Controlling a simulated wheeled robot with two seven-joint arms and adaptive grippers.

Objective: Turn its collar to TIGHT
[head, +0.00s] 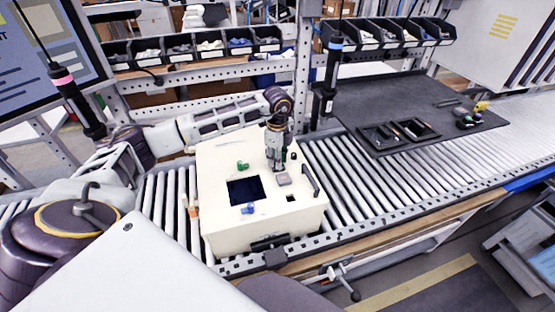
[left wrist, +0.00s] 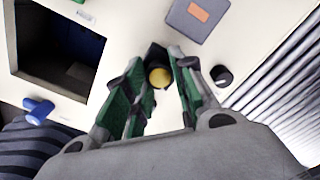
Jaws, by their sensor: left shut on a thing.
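My left gripper (head: 278,168) reaches down onto the top of a cream box-shaped unit (head: 225,165). In the left wrist view, my left gripper (left wrist: 158,88) has its green-padded fingers closed around a small black part with a yellow round top (left wrist: 159,76). A hanging driver with a pink band (head: 75,95) is at the left, and another with a blue band (head: 333,60) hangs behind the unit. Both are apart from the gripper. I see no readable TIGHT mark. My right gripper is not in view.
The unit has a dark square opening (left wrist: 50,45), a blue knob (left wrist: 38,110), a grey block (left wrist: 198,15) and a black knob (left wrist: 221,75). It stands on a roller conveyor (head: 345,180). A dark mat (head: 400,95) with trays lies at the right.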

